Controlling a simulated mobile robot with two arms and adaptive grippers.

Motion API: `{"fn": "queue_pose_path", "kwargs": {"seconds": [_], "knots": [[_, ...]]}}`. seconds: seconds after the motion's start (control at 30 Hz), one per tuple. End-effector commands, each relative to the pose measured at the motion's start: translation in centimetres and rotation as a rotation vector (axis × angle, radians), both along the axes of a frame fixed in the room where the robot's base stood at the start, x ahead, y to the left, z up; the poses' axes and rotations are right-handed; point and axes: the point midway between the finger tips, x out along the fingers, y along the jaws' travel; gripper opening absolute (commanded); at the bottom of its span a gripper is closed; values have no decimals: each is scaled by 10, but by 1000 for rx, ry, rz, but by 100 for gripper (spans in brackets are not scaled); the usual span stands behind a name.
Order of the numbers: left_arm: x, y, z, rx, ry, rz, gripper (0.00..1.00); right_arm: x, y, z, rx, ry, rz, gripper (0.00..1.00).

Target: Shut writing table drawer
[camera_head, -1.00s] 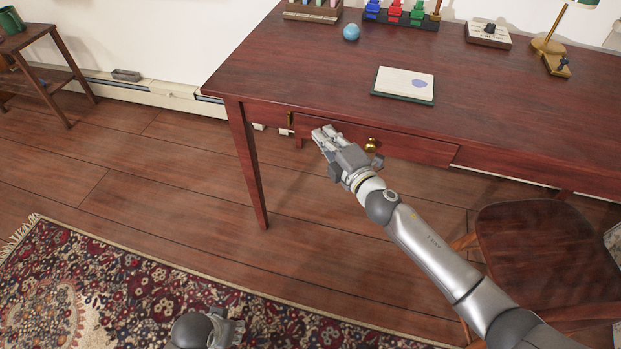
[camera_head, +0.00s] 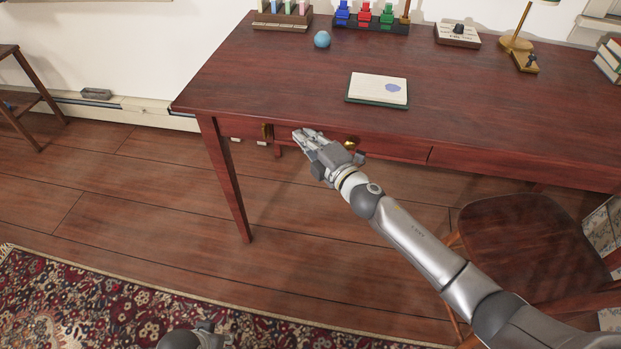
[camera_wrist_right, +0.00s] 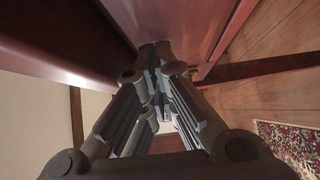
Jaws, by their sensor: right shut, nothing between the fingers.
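The writing table (camera_head: 230,85) is dark red wood. Its drawer (camera_head: 395,149) is under the front edge, with a round brass knob (camera_head: 352,142). The drawer front looks close to the table's edge; I cannot tell whether it is flush. My right gripper (camera_head: 300,136) is shut and empty, at the drawer front left of the knob, and covers part of it. In the right wrist view its fingertips (camera_wrist_right: 155,55) meet close to dark red wood; contact is unclear. My left gripper (camera_head: 205,335) only partly shows at the bottom edge, its jaws unclear.
A wooden chair (camera_head: 525,240) stands at the right, near my right arm. A notepad (camera_head: 378,88), a blue ball (camera_head: 322,39) and a lamp (camera_head: 517,42) are on the tabletop. A patterned rug (camera_head: 90,310) lies at lower left.

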Motion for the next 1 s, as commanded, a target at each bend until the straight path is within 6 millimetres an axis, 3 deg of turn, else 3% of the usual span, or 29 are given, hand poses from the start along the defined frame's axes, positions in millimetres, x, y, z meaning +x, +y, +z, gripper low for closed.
{"fn": "queue_pose_path", "kwargs": {"seconds": [0.53, 0.73, 1.0], "knots": [[1, -1, 1, -1, -2, 0, 40, -85, -45, -2, -4, 3, 4, 0], [1, -1, 1, -1, -2, 0, 40, -100, -52, -2, -3, 3, 5, 0], [1, -1, 1, -1, -2, 0, 40, -104, -56, -3, 6, 11, -4, 0]]}}
